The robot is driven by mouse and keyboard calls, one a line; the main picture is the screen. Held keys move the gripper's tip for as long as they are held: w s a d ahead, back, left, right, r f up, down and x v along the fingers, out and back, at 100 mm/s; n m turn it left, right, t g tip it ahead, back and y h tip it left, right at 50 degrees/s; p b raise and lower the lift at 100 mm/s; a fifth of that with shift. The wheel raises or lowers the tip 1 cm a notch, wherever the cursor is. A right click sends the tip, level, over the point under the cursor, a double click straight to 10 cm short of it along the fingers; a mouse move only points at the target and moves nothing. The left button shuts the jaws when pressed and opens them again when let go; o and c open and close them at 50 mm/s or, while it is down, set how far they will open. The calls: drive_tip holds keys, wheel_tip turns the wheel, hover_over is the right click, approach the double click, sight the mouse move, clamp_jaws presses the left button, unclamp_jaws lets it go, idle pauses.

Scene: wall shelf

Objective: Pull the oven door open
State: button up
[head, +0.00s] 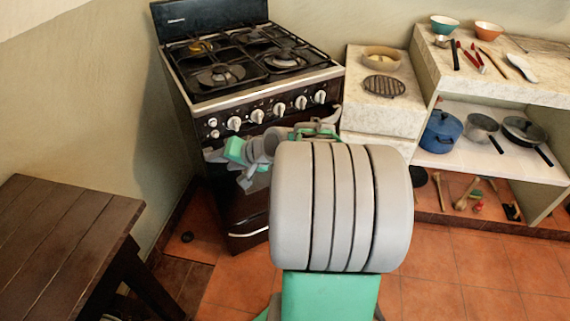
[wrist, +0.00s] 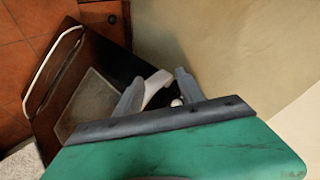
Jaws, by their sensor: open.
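The stove stands against the back wall in the head view, with the oven door (head: 232,198) below its row of knobs. My arm hides much of the door, which looks shut. In the wrist view the door's dark front with its window (wrist: 92,103) is tilted at the left. My gripper (head: 222,162) is at the door's upper left in the head view. Its two fingers (wrist: 160,76) are apart in the wrist view. A pale bar, seemingly the door handle (wrist: 154,86), shows between them; I cannot tell whether they touch it.
A dark wooden table (head: 68,230) stands at the left front. A stone counter (head: 383,105) and shelf (head: 460,160) with pots and utensils are to the right. A pale lower handle (wrist: 50,68) crosses the stove front. Tiled floor (head: 435,285) is clear at the right front.

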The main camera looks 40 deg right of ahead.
drive_tip(key=s+d+f+m+t+h+b, duration=0.35)
drive_tip(key=d+m, duration=0.25)
drive_tip(key=d, duration=0.5)
drive_tip(key=s+d+f+m+t+h+b, duration=0.2)
drive_tip(key=d+m+t+b, duration=0.25)
drive_tip(key=d, duration=0.65)
drive_tip(key=shift+m, duration=0.35)
drive_tip(key=w, duration=0.2)
drive_tip(key=w+b, duration=0.1)
drive_tip(key=w, duration=0.2)
drive_tip(key=w+d, duration=0.1)
drive_tip(key=w, duration=0.1)
drive_tip(key=shift+w+r, duration=0.1)
drive_tip(key=shift+w, duration=0.05)
drive_tip(key=shift+a, duration=0.1)
clamp_jaws()
